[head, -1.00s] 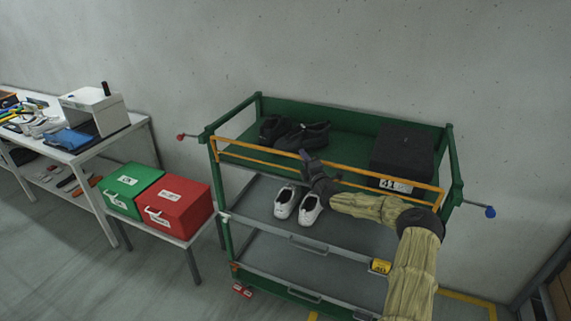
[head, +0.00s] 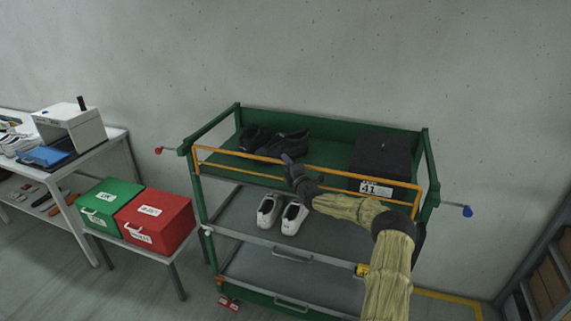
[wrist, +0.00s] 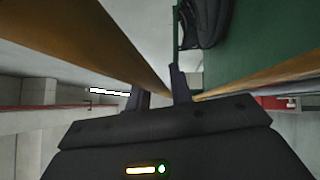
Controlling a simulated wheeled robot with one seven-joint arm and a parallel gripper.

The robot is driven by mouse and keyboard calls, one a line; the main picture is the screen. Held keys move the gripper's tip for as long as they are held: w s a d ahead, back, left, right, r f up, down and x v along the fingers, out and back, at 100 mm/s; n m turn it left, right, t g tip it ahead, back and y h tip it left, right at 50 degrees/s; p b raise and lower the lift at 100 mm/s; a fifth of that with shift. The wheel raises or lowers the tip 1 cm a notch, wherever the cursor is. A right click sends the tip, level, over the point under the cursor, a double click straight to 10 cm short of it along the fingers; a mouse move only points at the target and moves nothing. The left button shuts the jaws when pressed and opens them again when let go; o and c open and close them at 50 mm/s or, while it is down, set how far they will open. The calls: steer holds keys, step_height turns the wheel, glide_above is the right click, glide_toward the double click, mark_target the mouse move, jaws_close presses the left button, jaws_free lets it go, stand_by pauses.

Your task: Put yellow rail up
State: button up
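The yellow rail (head: 235,155) is a long rectangular frame along the front of the cart's green top tray (head: 330,121). It stands raised along the tray's front edge, its two long bars one above the other. My gripper (head: 289,165) is at the rail's upper bar, near its middle, reached by my arm from the right.
Dark shoes (head: 285,144) and a black box (head: 384,160) sit on the top tray. White shoes (head: 281,214) are on the shelf below. Green (head: 104,205) and red (head: 155,220) boxes stand left of the cart. A blue-knobbed lever (head: 466,211) sticks out right.

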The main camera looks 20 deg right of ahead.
steer(key=shift+o, duration=1.1)
steer(key=shift+d, duration=0.1)
steer(key=s+f+b, duration=0.2)
steer(key=s+b, duration=0.3)
steer(key=s, duration=1.2)
steer(key=shift+s+d, duration=0.2)
steer(key=shift+d, duration=0.15)
steer(key=shift+f, duration=0.1)
